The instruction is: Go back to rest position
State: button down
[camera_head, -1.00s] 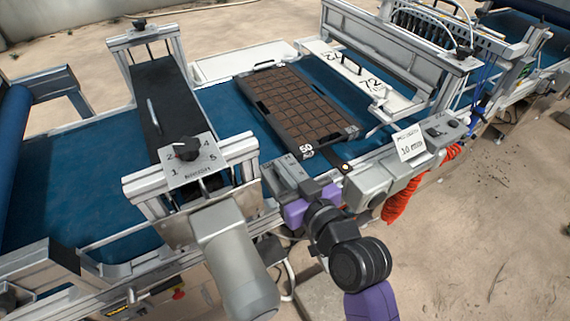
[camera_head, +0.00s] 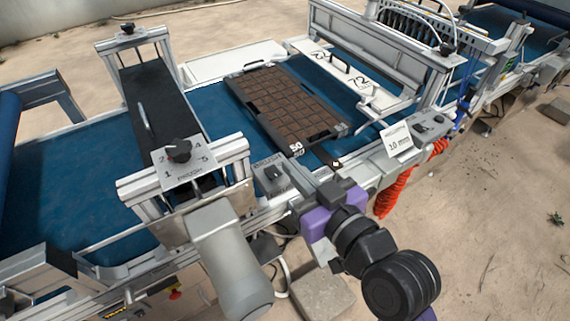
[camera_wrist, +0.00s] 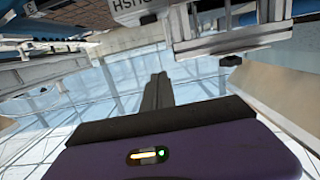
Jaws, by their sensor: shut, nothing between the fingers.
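My gripper (camera_wrist: 158,82) is shut and empty in the wrist view, with its dark fingers together and pointing away from the purple hand. In the head view my purple wrist is at the front side of the seeder, just right of the BRUSH switch box (camera_head: 271,178); the fingertips are hard to make out there. The gripper appears apart from the box. A dark seed tray (camera_head: 332,132) with brown filled cells and the number 50 lies on the blue belt (camera_head: 205,130).
A roller brush unit with a numbered dial (camera_head: 180,152) stands at left, with a grey motor (camera_head: 232,262) in front. At right are a grey control box with a card (camera_head: 397,142) and an orange coiled hose (camera_head: 394,195). Sandy floor (camera_head: 490,235) at the right is open.

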jog(key=shift+s+d+r, duration=0.1)
jog(key=shift+s+d, duration=0.1)
jog(key=shift+s, duration=0.1)
dwell(0.4)
jog(key=d+r+m+t+h, duration=0.1)
jog(key=d+r+m+t, duration=0.1)
jog(key=d+r+t, duration=0.15)
jog(key=s+d+f+m+t+h, duration=0.2)
jog(key=s+d+f+m+h, duration=0.15)
jog(key=s+d, duration=0.3)
jog(key=s+d+f+g+h, duration=0.1)
jog(key=s+d+f, duration=0.2)
jog(key=s, duration=0.5)
jog(key=s+d+f+m+g+h, duration=0.1)
jog(key=s+d+f+g+h, duration=0.1)
jog(key=s, duration=0.7)
jog(key=s+d+f+g+h, duration=0.1)
jog(key=s+d+f, duration=0.3)
jog(key=s, duration=0.5)
jog(key=shift+d+f+h, duration=0.3)
jog(key=shift+f+h, duration=0.05)
